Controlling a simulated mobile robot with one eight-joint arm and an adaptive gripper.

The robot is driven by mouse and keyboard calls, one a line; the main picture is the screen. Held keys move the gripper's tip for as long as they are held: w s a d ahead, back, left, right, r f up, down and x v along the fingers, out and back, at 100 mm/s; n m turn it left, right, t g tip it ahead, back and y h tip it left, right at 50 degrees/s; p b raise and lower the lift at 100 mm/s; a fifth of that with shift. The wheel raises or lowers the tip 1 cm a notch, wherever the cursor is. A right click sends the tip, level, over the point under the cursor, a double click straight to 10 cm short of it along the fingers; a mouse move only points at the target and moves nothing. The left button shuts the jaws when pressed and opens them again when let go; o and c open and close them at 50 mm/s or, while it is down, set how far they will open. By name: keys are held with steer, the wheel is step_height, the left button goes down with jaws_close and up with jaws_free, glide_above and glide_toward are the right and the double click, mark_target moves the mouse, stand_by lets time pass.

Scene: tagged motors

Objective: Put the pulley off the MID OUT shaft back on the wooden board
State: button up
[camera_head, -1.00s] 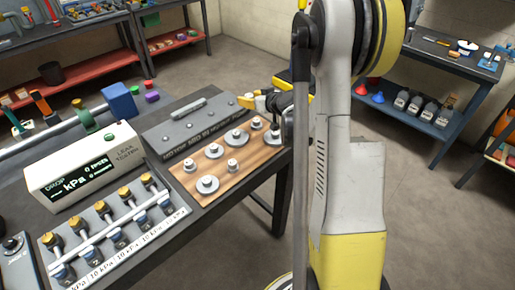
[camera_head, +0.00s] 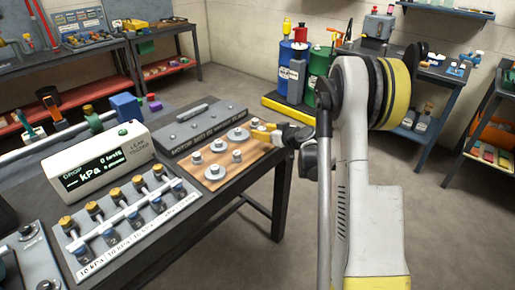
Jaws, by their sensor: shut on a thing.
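The wooden board (camera_head: 240,171) lies on the dark bench with several grey pulleys on it, among them a large one (camera_head: 215,172) at its near end and another (camera_head: 238,134) toward the far end. The grey housing (camera_head: 200,122) lies along the board's back edge. Its front label reads roughly "MOTOR MID IN MIDOUT"; the shafts are too small to make out.
A white leak tester (camera_head: 100,165) with a lit display and a rack of yellow-capped valves (camera_head: 128,215) stand left of the board. The bench edge is just right of the board. A blue drum (camera_head: 291,72) stands on the floor behind, with shelves around the room.

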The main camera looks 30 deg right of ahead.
mark_target(257, 147)
steer(key=shift+w+a+f+b, duration=0.35)
steer(key=shift+w+a+f, duration=0.35)
steer(key=shift+a+f, duration=0.2)
step_height(257, 147, down, 4)
steer(key=shift+r+b, duration=0.1)
steer(key=shift+b, duration=1)
steer(key=shift+r, duration=0.15)
steer(key=o, duration=1.2)
steer(key=shift+c, duration=0.2)
